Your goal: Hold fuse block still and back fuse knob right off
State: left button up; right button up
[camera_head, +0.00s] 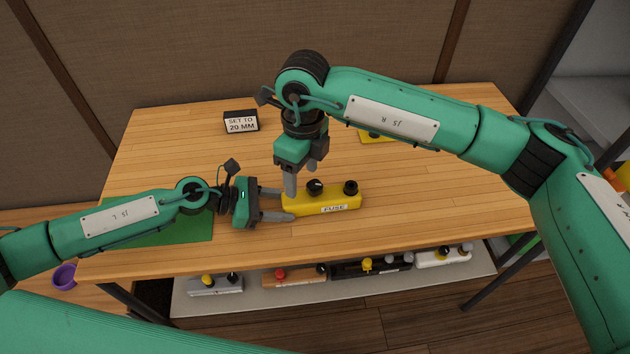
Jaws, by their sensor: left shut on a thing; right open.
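The yellow fuse block (325,209), with a white "FUSE" label on its front, lies on the wooden table. Two black knobs stand on top of it: one with a white mark (315,186) near the middle and another (350,187) near the right end. I cannot tell from here how far either is screwed in. My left gripper (282,204) is shut on the left end of the block, one finger behind and one in front. My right gripper (302,183) points down, open, over the block's left half, close to the marked knob; its far finger is partly hidden.
A black sign (241,122) reads "SET TO 20 MM" at the back left. A green mat (180,231) lies under my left arm. A yellow item (377,136) sits behind my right arm. Several knobbed blocks stand on the lower shelf (340,283). The table right of the block is clear.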

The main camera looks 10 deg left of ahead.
aim_at(315, 184)
jog(key=shift+m+t, duration=0.5)
jog(key=shift+m, duration=0.4)
jog(key=w, duration=0.1)
jog(key=w+d+r, duration=0.1)
jog(key=w+r, duration=0.1)
jog(key=shift+w+d+r, duration=0.15)
jog(key=shift+d+r, duration=0.05)
jog(key=shift+d, duration=0.2)
jog(key=shift+f, duration=4.95)
jog(key=shift+c, duration=0.4)
